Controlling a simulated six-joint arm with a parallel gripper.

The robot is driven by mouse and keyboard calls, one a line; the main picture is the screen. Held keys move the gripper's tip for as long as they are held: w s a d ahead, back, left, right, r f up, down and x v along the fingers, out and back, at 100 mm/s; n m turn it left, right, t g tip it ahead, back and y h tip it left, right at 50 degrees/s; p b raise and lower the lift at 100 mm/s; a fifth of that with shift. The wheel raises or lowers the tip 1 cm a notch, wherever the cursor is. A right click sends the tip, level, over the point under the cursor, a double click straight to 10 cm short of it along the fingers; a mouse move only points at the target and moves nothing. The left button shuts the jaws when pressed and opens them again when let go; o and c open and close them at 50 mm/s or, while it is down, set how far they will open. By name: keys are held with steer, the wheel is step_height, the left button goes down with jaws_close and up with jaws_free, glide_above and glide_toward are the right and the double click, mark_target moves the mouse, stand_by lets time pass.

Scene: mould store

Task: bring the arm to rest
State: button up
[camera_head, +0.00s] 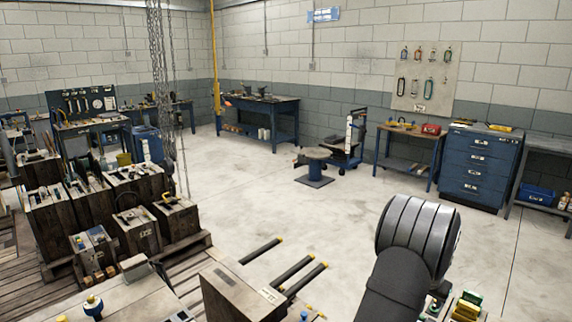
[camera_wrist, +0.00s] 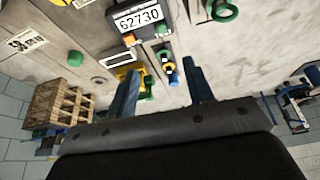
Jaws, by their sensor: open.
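My gripper (camera_wrist: 164,72) shows in the wrist view with its two blue fingers spread apart and nothing held between them. I cannot tell how far the fingers are from these. In the head view my arm rises at the lower right, and my gripper is out of sight.
Several moulds (camera_head: 139,230) stand on wooden pallets at the left, with chains (camera_head: 161,80) hanging above. A grey block (camera_head: 240,293) and dark bars (camera_head: 292,273) are at the front. A blue drawer cabinet (camera_head: 478,168) stands at the right.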

steer(key=w+a+n, duration=0.1)
steer(key=w+a, duration=0.3)
steer(key=a, duration=0.5)
steer(key=w+a+n, duration=0.2)
steer(key=w+a, duration=0.3)
steer(key=a, duration=0.5)
steer(key=w+a+n+t+y, duration=0.1)
steer(key=w+a, duration=0.4)
steer(key=a, duration=0.4)
steer(key=shift+w+a+r, duration=0.2)
steer(key=shift+w+a, duration=0.05)
steer(key=shift+o, duration=0.3)
